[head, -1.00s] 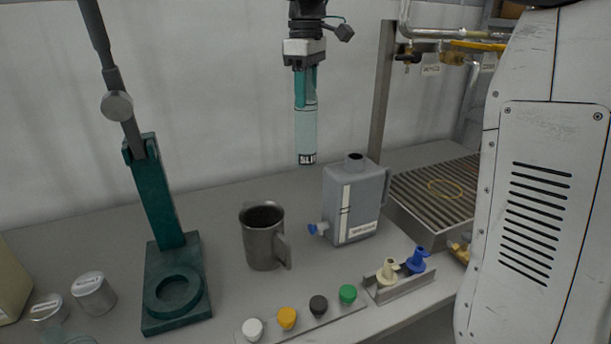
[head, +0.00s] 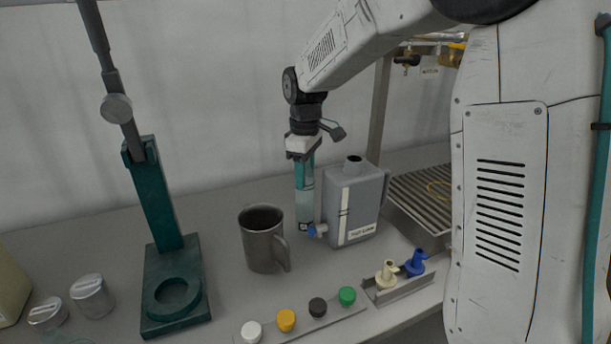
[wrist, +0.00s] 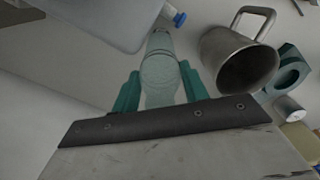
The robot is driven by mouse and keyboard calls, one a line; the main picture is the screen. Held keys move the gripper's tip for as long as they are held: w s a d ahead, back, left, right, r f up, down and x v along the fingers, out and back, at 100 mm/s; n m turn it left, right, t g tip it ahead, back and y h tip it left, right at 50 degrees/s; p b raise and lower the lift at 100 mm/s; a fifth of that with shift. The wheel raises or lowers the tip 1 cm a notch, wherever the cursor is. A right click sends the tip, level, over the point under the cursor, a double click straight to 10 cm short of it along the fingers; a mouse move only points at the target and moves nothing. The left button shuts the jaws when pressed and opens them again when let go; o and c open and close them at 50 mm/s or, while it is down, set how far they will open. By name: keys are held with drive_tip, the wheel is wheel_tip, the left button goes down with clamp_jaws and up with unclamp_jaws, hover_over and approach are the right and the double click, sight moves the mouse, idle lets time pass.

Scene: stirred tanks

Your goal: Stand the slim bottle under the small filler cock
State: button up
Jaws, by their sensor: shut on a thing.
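The slim bottle (head: 304,207) is clear and pale, with a dark label at its lower end. It hangs upright below my gripper (head: 304,172), between the steel mug and the grey can. My gripper's teal fingers are shut on its upper part; the wrist view shows the bottle (wrist: 160,68) between both fingers (wrist: 159,88). I cannot tell whether its base touches the bench. A filler cock (head: 407,60) with a dark handle and a tag hangs from the pipe at the upper right. My arm partly hides the other pipework, and I cannot tell cock sizes.
The grey can (head: 365,205) with a blue tap (head: 317,230) is close right of the bottle. A steel mug (head: 262,240) is left. A slatted drip tray (head: 425,205) lies below the cocks, partly hidden. Caps and a green stand (head: 178,290) occupy the front and left.

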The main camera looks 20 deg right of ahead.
drive_tip(key=shift+f, duration=0.65)
drive_tip(key=o, duration=1.2)
